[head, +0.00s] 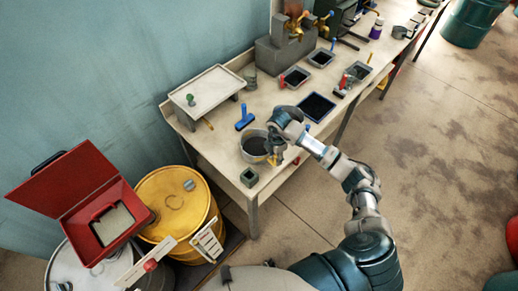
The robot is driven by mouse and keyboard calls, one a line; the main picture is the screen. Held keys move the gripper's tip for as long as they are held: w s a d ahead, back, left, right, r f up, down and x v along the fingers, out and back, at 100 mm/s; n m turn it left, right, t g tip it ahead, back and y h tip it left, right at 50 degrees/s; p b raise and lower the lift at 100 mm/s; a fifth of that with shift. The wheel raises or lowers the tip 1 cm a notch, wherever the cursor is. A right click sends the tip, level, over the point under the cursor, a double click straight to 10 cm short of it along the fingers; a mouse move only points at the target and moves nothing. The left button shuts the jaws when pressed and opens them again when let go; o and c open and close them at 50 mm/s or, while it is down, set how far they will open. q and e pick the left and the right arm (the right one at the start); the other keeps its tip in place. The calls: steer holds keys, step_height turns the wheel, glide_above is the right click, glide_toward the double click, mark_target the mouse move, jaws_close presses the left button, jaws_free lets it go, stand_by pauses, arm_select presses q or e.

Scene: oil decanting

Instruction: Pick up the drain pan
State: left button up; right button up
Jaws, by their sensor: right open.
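A round grey metal pan (246,152), which looks like the drain pan, stands upright near the front edge of the workbench (228,165). My right gripper (275,158) is at the pan's right side, close to its rim, with the jaws open. The wrist above it hides part of the rim, and I cannot tell whether the fingers touch the pan. My left gripper is not in view.
Dark square trays (316,106) lie to the right. Drums (178,203) stand at lower left.

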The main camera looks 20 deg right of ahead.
steer(key=shift+d+f, duration=0.1)
steer(key=shift+f, duration=1.35)
jaws_close()
steer(key=shift+r, duration=0.1)
